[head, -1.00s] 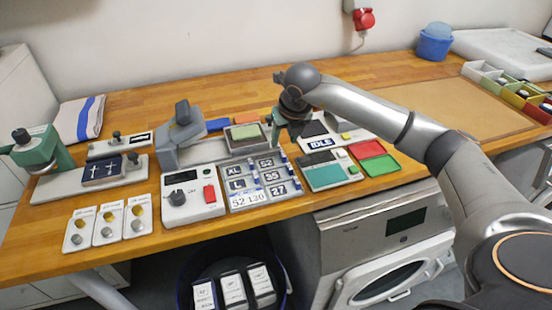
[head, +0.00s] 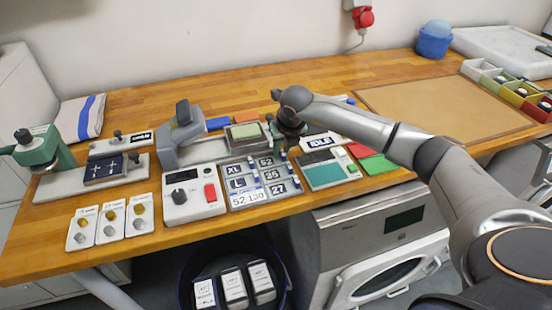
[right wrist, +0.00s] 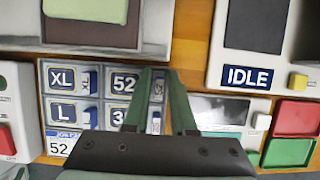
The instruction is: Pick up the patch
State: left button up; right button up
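A grey rack (head: 225,206) on the bench holds square patches: an XL patch (head: 234,170), an L patch (head: 237,184), a 52 patch (head: 265,162) and others below it. In the right wrist view, the XL patch (right wrist: 62,78), L patch (right wrist: 62,112) and 52 patch (right wrist: 123,82) show, each with a blue piece at its right. My right gripper (right wrist: 161,76) points down at the rack's right edge, right of the 52 patch, its green fingers apart with nothing seen gripped. The fingers partly hide the lower patch. My left gripper is out of view.
A label device (head: 194,196) with a red switch stands left of the rack. A press (head: 180,140) stands behind. The IDLE unit (right wrist: 250,77) is close to my right gripper.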

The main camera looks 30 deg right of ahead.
grip_shut()
jog(key=shift+r, duration=0.1)
dwell(0.3)
